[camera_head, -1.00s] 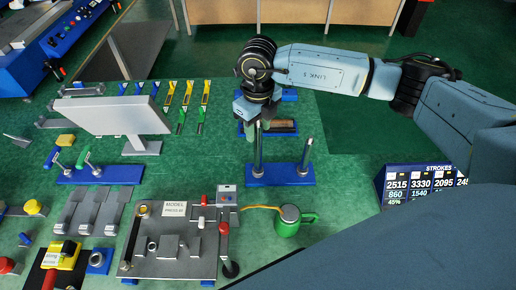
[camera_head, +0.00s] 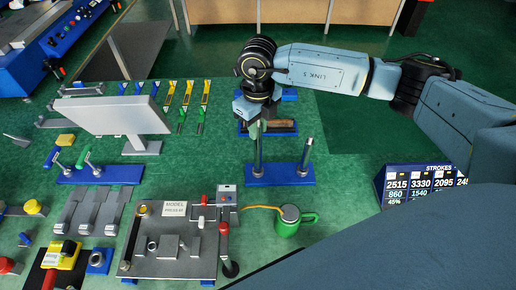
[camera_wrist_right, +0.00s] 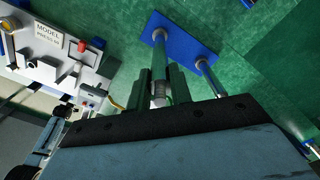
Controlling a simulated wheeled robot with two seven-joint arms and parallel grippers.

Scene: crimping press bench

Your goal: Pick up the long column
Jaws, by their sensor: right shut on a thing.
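The long column (camera_head: 258,155) is a thin grey metal rod standing upright on the left part of a blue base plate (camera_head: 281,175). A shorter grey column (camera_head: 305,156) stands on the right part of the same plate. My right gripper (camera_head: 257,130) comes down from above and is shut on the upper part of the long column. In the right wrist view the long column (camera_wrist_right: 159,62) runs between the green fingers of the gripper (camera_wrist_right: 162,88), its foot at the blue plate (camera_wrist_right: 178,32). My left gripper is not in view.
A monitor (camera_head: 112,114) stands at the left. A counter display (camera_head: 425,184) is at the right. A brown block (camera_head: 278,126) sits behind the column.

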